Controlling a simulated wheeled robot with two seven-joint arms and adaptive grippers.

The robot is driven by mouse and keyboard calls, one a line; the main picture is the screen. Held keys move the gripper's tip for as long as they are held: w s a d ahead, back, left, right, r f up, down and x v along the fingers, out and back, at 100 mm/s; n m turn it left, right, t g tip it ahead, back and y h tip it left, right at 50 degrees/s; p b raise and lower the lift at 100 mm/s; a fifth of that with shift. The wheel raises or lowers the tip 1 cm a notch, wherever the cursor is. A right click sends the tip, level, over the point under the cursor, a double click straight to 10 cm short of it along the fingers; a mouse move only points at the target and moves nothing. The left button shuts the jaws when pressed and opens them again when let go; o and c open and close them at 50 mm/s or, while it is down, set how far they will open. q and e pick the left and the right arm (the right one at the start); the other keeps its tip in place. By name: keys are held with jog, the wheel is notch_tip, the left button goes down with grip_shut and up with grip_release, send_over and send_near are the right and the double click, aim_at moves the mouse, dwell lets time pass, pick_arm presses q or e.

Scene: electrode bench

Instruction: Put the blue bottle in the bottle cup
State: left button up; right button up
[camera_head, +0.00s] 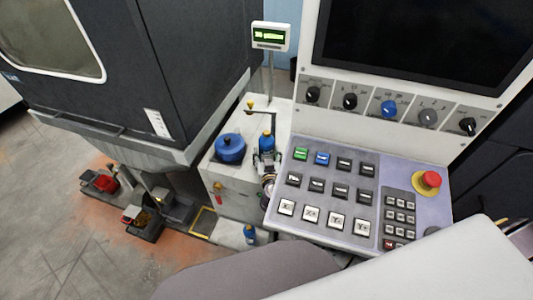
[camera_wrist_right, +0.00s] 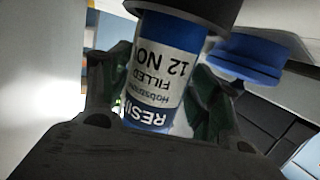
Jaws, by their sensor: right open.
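The blue bottle (camera_head: 266,141) stands on the white cabinet beside the control panel. In the right wrist view the picture is upside down, and the bottle's white label (camera_wrist_right: 158,70) faces me. Its lower end goes behind the rim of a dark round holder (camera_wrist_right: 190,12), which looks like the bottle cup. How deep it sits is hidden. My right gripper (camera_head: 267,160) is at the bottle; its two open fingers (camera_wrist_right: 160,90) are on either side of it. I cannot tell whether they touch it. My left gripper is not in view.
A blue round pot (camera_head: 230,149) stands left of the bottle, near my right gripper. A thin bracket (camera_head: 262,111) rises behind it. The control panel (camera_head: 325,190) is close on the right. Another blue-topped bottle (camera_head: 249,234) stands lower down. Trays (camera_head: 146,226) lie at lower left.

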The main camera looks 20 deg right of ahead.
aim_at(267, 157)
jog(key=shift+b+v, duration=0.45)
jog(key=shift+v, duration=1.9)
jog(key=shift+s+a+r, duration=0.1)
jog(key=shift+s, duration=0.35)
jog(key=shift+s+r, duration=0.1)
jog(key=shift+s, duration=0.1)
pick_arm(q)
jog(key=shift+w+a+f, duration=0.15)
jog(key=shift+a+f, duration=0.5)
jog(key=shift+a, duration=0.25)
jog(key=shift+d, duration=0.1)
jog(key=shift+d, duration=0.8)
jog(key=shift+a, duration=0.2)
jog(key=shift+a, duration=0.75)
